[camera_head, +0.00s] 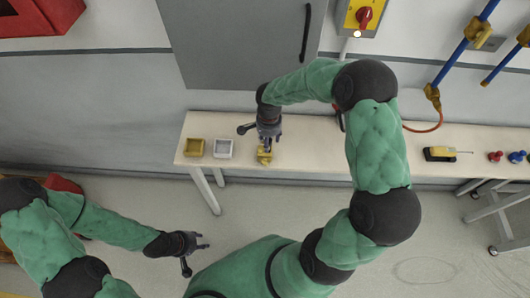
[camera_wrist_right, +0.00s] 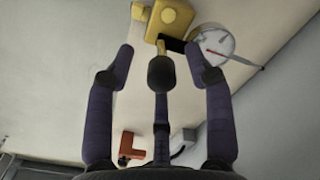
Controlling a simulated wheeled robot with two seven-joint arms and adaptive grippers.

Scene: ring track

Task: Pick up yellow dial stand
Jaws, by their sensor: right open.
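The yellow dial stand (camera_head: 264,156) is on the pale bench, just below my right gripper (camera_head: 268,138) in the head view. In the right wrist view, a yellow body (camera_wrist_right: 172,17) and a round white dial face (camera_wrist_right: 214,44) with a dark pointer lie beyond the fingertips. My right gripper (camera_wrist_right: 160,62) is open, with its fingers spread and nothing between them. Whether a finger touches the stand I cannot tell. My left gripper (camera_head: 196,255) is low at the left, above the floor, with its fingers apart and empty.
A grey cabinet (camera_head: 230,50) hangs behind.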

